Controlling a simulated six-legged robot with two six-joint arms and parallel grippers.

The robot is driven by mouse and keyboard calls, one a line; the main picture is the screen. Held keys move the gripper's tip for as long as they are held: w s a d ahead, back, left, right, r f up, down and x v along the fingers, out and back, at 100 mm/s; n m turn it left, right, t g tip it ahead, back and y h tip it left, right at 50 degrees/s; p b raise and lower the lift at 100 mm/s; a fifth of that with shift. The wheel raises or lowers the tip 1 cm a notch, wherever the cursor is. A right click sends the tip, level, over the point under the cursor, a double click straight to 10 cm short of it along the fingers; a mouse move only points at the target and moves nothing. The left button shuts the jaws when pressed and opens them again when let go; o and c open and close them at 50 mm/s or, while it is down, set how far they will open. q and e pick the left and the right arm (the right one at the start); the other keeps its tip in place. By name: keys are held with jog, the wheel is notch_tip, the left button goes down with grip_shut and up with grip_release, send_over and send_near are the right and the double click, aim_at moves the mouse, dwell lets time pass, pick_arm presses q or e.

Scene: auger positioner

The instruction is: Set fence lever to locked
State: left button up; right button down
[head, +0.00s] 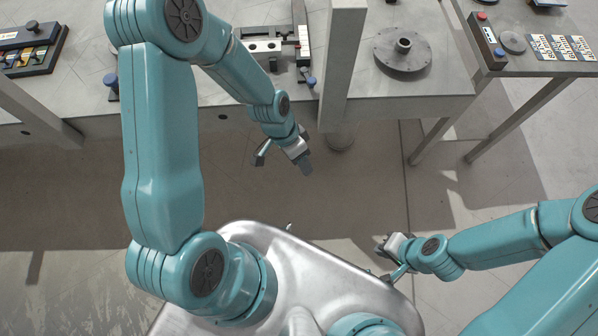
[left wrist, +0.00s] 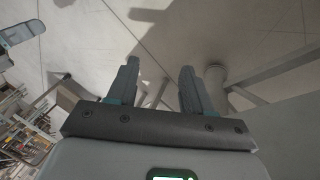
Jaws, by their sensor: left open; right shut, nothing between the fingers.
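My left gripper (head: 283,160) hangs open and empty over the floor, just in front of the workbench edge. In the left wrist view its two fingers (left wrist: 160,78) stand apart with only floor between them. No part is labelled as the fence lever. My right gripper (head: 386,249) is shut and empty, low at the right, away from the bench.
A grey upright post (head: 341,60) stands right of the rail. A round flanged disc (head: 403,50) sits on the bench (head: 450,85). A side table at right holds a control box (head: 487,40) and cards (head: 560,47). A dark tray (head: 35,47) lies at far left.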

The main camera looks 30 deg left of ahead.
pick_arm(q)
jog(key=s+d+f+n, duration=0.3)
jog(key=s+f+n, duration=0.1)
jog(key=s+n, duration=0.1)
jog(key=shift+s+p, duration=0.35)
jog(key=shift+s, duration=0.35)
jog(key=shift+d, duration=0.1)
jog(key=shift+c, duration=0.3)
